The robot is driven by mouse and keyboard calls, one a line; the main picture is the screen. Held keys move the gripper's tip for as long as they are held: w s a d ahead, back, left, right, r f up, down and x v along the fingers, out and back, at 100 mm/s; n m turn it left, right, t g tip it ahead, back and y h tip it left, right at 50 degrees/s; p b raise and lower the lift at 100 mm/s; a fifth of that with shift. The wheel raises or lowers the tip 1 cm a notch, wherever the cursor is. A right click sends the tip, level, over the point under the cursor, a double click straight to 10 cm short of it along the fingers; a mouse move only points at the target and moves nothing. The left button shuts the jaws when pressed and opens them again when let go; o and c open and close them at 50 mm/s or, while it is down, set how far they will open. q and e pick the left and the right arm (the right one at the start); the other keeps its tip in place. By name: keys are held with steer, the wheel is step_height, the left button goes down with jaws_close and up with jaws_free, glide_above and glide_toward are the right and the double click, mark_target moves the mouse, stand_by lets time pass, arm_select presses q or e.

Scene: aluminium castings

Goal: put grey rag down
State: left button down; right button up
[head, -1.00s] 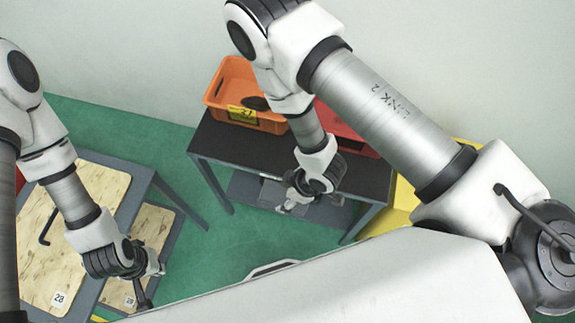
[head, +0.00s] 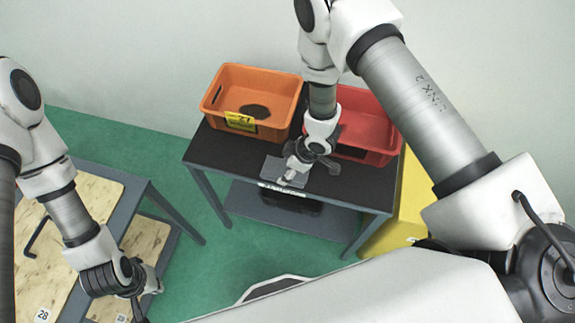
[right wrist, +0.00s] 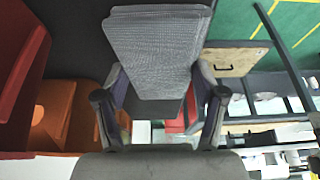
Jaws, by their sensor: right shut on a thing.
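The grey rag (right wrist: 155,50) is a folded, flat cloth between the fingers of my right gripper (right wrist: 158,88) in the right wrist view. In the head view, my right gripper (head: 290,178) is at the front edge of the dark-topped table (head: 225,150). The rag (head: 272,168) shows there as a small grey patch beside the gripper, over the table's front part. I cannot tell whether it touches the top. My left gripper (head: 142,290) hangs by the wooden-topped bench at lower left; its fingers are too small and partly cut off to read.
An orange bin (head: 225,80) with a dark round thing inside and a red bin (head: 378,152) stand at the table's back. A lower shelf (head: 245,205) lies beneath. A yellow object (head: 405,205) stands right of the table. The tabletop left of my right gripper is clear.

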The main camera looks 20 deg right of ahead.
steer(key=shift+s+f, duration=0.1)
steer(key=shift+f, duration=0.1)
steer(key=o, duration=1)
steer(key=shift+r, duration=0.15)
steer(key=v, duration=1.2)
steer(key=s+d+f+m+h, duration=0.1)
steer(key=s+d+f+m, duration=0.1)
steer(key=s, duration=0.4)
steer(key=s+d+f+m+g+h, duration=0.1)
steer(key=s+d+f+m, duration=0.2)
steer(key=s+f+m, duration=0.2)
steer(key=s+d+f+m+g+h+b, duration=0.1)
steer(key=s+d+f+m, duration=0.1)
steer(key=s, duration=0.5)
steer(key=shift+s+d+f+m+h, duration=0.15)
steer(key=shift+f+m, duration=0.25)
steer(key=shift+m, duration=0.25)
steer(key=shift+w+d+f+m+h, duration=0.15)
steer(key=shift+f+m, duration=0.25)
steer(key=shift+m, duration=0.25)
steer(key=shift+a, duration=0.1)
